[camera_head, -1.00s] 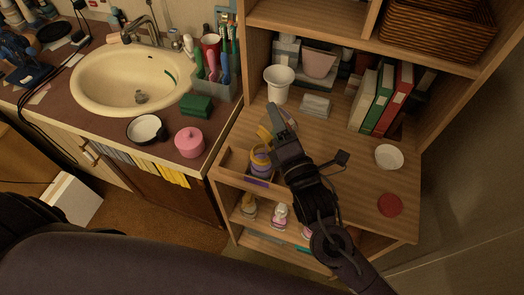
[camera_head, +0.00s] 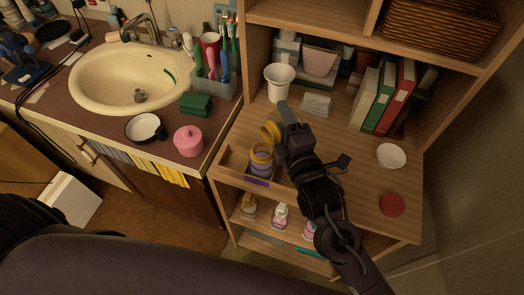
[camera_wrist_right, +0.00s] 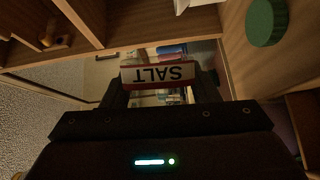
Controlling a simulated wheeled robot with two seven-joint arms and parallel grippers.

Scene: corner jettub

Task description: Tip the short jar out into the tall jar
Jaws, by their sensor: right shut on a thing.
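My right gripper (camera_head: 281,121) is shut on the short jar (camera_head: 269,132), whose yellow rim shows at the left of the fingers. The jar is tilted, above and slightly right of the tall jar (camera_head: 261,157). The tall jar stands upright in the open-fronted tray section, with a yellow rim and a purple body. In the right wrist view the held jar (camera_wrist_right: 158,74) shows a white label with red edges reading SALT, upside down, between the fingers (camera_wrist_right: 158,92). Its contents are hidden. My left gripper is not in view.
A white vase (camera_head: 279,82) stands close behind the gripper. A white bowl (camera_head: 391,155) and a red disc (camera_head: 392,204) lie on the shelf at right. Several bottles stand on the lower shelf. A green round thing (camera_wrist_right: 266,22) shows in the right wrist view.

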